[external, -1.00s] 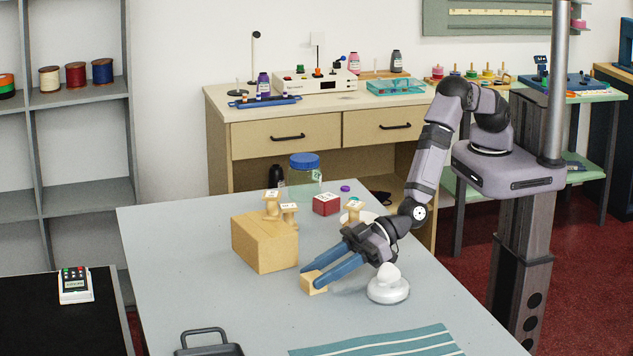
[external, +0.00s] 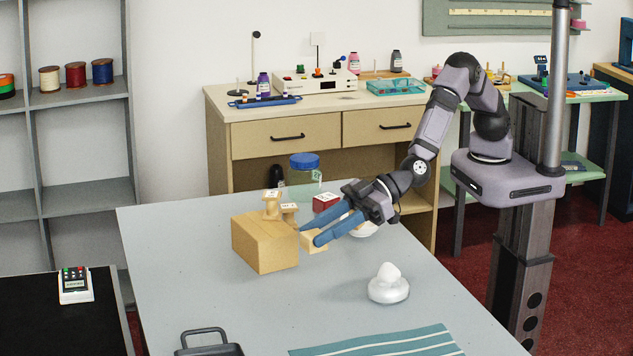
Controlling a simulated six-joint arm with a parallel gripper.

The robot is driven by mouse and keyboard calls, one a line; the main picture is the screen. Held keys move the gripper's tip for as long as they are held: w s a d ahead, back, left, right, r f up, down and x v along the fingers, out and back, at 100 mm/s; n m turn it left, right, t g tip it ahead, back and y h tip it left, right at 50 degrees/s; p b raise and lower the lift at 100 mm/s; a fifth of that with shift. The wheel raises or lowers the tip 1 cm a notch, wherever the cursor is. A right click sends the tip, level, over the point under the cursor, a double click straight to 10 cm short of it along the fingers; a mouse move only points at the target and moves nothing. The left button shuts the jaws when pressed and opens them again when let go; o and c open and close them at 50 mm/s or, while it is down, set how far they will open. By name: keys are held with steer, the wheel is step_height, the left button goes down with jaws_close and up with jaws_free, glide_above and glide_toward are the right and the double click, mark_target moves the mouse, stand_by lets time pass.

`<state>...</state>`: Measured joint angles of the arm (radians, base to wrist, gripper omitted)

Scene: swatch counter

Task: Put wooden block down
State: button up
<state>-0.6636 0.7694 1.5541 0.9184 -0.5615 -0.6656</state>
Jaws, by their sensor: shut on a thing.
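The small pale wooden block (external: 309,246) is between the blue fingers of my gripper (external: 311,235) in the external view. My gripper is shut on it, and the fingers hide part of the block. The block is just right of the large tan box (external: 264,246), near that box's upper right corner in the picture. It appears raised off the grey table (external: 200,300), but I cannot tell the exact gap below it or whether it touches the box.
A white rounded object (external: 388,285) stands to the right on open table. Wooden spool-like pieces (external: 272,205), a red block (external: 326,202) and a blue-lidded jar (external: 305,170) are behind. A striped teal cloth (external: 380,344) lies in front.

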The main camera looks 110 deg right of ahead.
steer(key=shift+s+a, duration=0.2)
steer(key=shift+a, duration=0.15)
steer(key=s+a+r+n+y+b, duration=0.2)
steer(key=s+a+r, duration=0.4)
steer(key=a, duration=0.4)
steer(key=s+a+r+n+g+y+b, duration=0.1)
steer(key=s+a+r+y+b, duration=0.15)
steer(key=s, duration=0.85)
steer(key=s+d+f+m+t+h, duration=0.1)
steer(key=s+d+f+m+h, duration=0.2)
steer(key=d, duration=0.6)
steer(key=s+d+f+m+h, duration=0.2)
steer(key=d+f+h, duration=0.25)
steer(key=d, duration=0.55)
steer(key=shift+w+a+f, duration=0.1)
steer(key=shift+w+f, duration=0.05)
steer(key=shift+f, duration=2.5)
steer(key=shift+w+a+f, duration=0.1)
steer(key=shift+f, duration=2.55)
